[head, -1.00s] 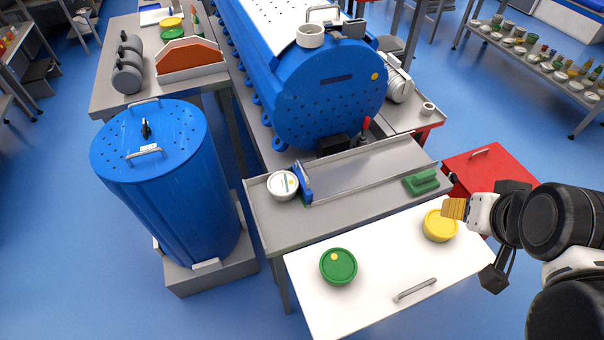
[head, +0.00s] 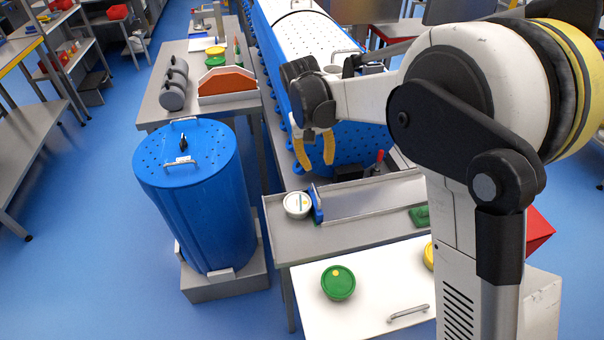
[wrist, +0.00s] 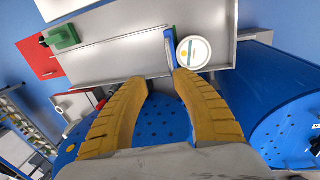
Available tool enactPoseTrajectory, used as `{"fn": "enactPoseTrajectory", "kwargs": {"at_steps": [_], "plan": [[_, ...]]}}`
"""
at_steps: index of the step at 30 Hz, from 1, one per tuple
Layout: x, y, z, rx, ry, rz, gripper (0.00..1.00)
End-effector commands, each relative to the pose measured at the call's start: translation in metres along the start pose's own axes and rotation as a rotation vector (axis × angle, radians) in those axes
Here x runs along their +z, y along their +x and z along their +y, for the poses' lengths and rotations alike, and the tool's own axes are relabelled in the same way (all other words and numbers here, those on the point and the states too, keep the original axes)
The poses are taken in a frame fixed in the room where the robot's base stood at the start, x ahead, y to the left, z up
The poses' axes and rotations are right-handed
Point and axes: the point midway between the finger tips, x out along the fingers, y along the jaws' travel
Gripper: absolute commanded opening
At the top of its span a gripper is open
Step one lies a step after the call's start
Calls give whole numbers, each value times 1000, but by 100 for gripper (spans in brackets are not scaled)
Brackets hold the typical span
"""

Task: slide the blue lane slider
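The blue lane slider (head: 317,204) stands upright at the left end of the lane on the grey metal table (head: 290,240). It also shows in the wrist view (wrist: 169,50) as a blue strip just beyond my fingertips. A round white-lidded tub (head: 297,204) sits against its left side in the head view; it shows in the wrist view too (wrist: 194,52). My gripper (head: 315,165) is open, its two yellow fingers pointing down, above and behind the slider. In the wrist view my fingers (wrist: 160,82) are spread with nothing between them.
A green block (head: 419,217) is at the lane's right end. The white panel in front holds a green tub (head: 338,283) and a partly hidden yellow tub (head: 429,256). A large blue perforated drum (head: 360,148) stands behind the lane; a blue bin (head: 205,200) stands left.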

Motion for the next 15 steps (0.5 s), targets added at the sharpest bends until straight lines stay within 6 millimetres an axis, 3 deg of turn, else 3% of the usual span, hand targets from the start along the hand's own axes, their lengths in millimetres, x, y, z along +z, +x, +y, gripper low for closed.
{"fn": "enactPoseTrajectory", "kwargs": {"at_steps": [3,8,15], "plan": [[-9,13,-12,12,-11,-23,32],[-11,28,-16,15,-13,-30,32],[-9,75,-15,14,-14,-30,32]]}}
